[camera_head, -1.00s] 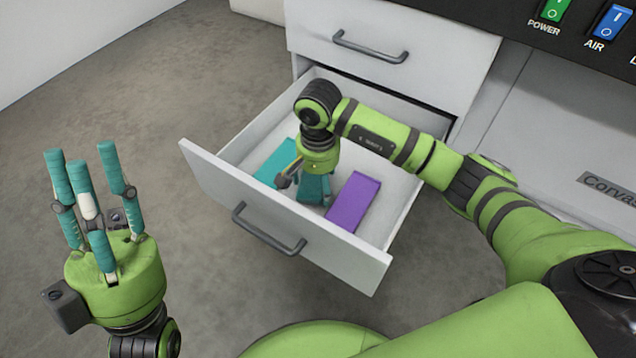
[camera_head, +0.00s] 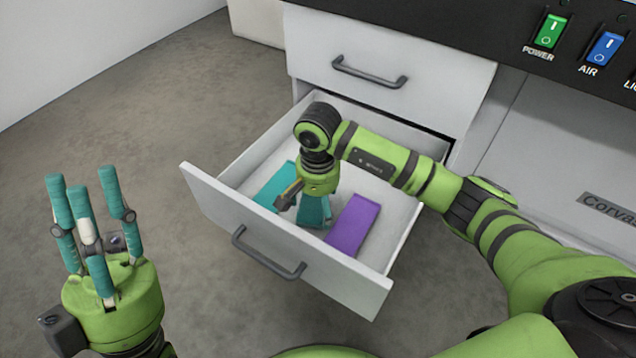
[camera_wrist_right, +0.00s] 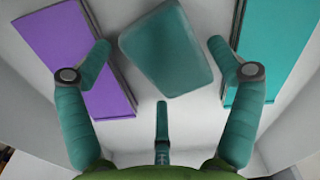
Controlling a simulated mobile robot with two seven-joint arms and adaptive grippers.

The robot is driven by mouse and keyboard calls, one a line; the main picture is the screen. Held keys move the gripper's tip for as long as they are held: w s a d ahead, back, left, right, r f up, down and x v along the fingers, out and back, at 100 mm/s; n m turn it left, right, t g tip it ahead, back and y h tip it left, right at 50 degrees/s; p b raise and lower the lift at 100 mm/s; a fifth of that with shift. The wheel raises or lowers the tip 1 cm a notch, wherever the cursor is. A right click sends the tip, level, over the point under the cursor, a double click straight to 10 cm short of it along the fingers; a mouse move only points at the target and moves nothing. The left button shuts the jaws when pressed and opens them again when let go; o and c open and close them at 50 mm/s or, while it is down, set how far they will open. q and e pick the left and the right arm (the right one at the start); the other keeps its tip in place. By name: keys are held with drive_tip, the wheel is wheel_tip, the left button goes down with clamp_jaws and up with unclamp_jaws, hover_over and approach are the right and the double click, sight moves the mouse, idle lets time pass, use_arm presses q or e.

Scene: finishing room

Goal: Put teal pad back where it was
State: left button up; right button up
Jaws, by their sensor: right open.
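My right gripper (camera_head: 314,212) points down into the open drawer (camera_head: 275,225). In the right wrist view its fingers (camera_wrist_right: 160,70) are spread, with a dark teal pad (camera_wrist_right: 166,48) between them. The pad lies askew, with visible gaps to the fingers; I cannot tell whether it rests flat on the drawer floor. In the head view the pad is hard to tell from the teal fingers. My left gripper (camera_head: 82,190) is open and empty, fingers up, left of the drawer.
A purple block (camera_head: 352,225) lies right of my right gripper in the drawer, and a brighter teal block (camera_head: 276,187) lies left of it. The drawer walls surround them closely. A closed drawer (camera_head: 385,75) is above. Bare floor lies to the left.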

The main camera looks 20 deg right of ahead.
sight(318, 206)
use_arm(q)
drive_tip(key=shift+w+d+f+g+y+p, duration=0.25)
drive_tip(key=shift+w+d+g+y+p, duration=0.2)
drive_tip(key=shift+w+d+g+p, duration=0.3)
drive_tip(key=shift+w+d+f+g+y+p, duration=0.2)
drive_tip(key=shift+w+d+g+y+p, duration=0.3)
drive_tip(key=shift+w+g+p, duration=0.45)
use_arm(e)
wheel_tip(318, 206, up, 11)
drive_tip(key=shift+r, duration=0.2)
